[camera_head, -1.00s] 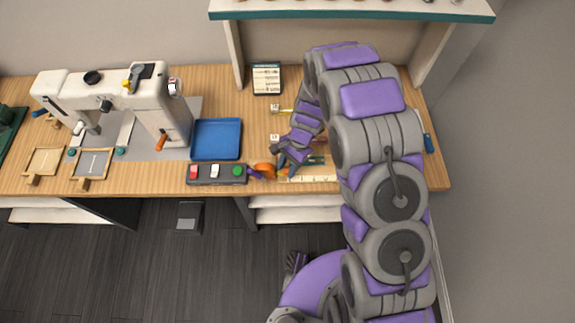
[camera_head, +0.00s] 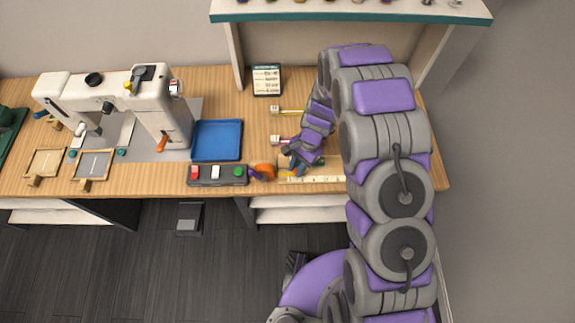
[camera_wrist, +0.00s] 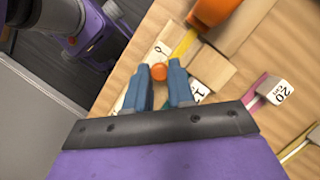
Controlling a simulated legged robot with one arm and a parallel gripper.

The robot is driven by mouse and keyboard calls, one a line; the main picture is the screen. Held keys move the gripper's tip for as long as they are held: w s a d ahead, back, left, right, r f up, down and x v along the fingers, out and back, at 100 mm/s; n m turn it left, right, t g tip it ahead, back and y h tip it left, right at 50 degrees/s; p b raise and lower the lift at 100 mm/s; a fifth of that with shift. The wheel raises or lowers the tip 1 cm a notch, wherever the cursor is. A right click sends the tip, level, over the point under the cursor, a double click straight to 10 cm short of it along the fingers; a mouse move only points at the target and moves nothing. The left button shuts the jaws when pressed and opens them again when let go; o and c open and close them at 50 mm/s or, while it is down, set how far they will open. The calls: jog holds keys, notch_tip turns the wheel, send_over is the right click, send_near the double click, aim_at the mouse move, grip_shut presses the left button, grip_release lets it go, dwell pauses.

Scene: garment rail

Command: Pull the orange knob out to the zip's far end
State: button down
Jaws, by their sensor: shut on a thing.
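The orange knob (camera_wrist: 159,71) shows as a small ball between the blue fingertips of my gripper (camera_wrist: 161,78) in the wrist view. My gripper is shut on it. A yellow strip (camera_wrist: 183,45), seemingly the zip, runs up and right from near the knob, between pale wooden pieces, toward a larger orange object (camera_wrist: 212,10). In the head view my gripper (camera_head: 296,167) is low over the pale board (camera_head: 325,166) at the front of the bench. The fingers and arm hide most of the zip there.
The larger orange object (camera_head: 264,170) and a button box (camera_head: 217,175) are just left of my gripper. A blue tray (camera_head: 217,140) and a sewing machine (camera_head: 160,105) stand farther left. White-tagged pink (camera_head: 279,140) and yellow (camera_head: 278,110) items lie behind.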

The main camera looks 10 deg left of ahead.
jog(key=w+d, duration=0.1)
jog(key=d, duration=0.2)
jog(key=w+d+p, duration=0.1)
jog(key=d, duration=0.5)
jog(key=shift+w+d+p, duration=0.1)
jog(key=shift+w+p, duration=0.25)
jog(key=shift+w, duration=0.05)
jog(key=shift+a, duration=0.25)
jog(key=c, duration=1.3)
grip_release()
jog(key=shift+a, duration=0.2)
jog(key=o, duration=0.3)
jog(key=shift+d, duration=0.15)
jog(key=shift+s+d, duration=0.1)
jog(key=shift+d, duration=0.1)
jog(key=shift+r, duration=0.1)
jog(key=p+v, duration=0.2)
jog(key=v, duration=1.5)
jog(key=shift+d, duration=0.1)
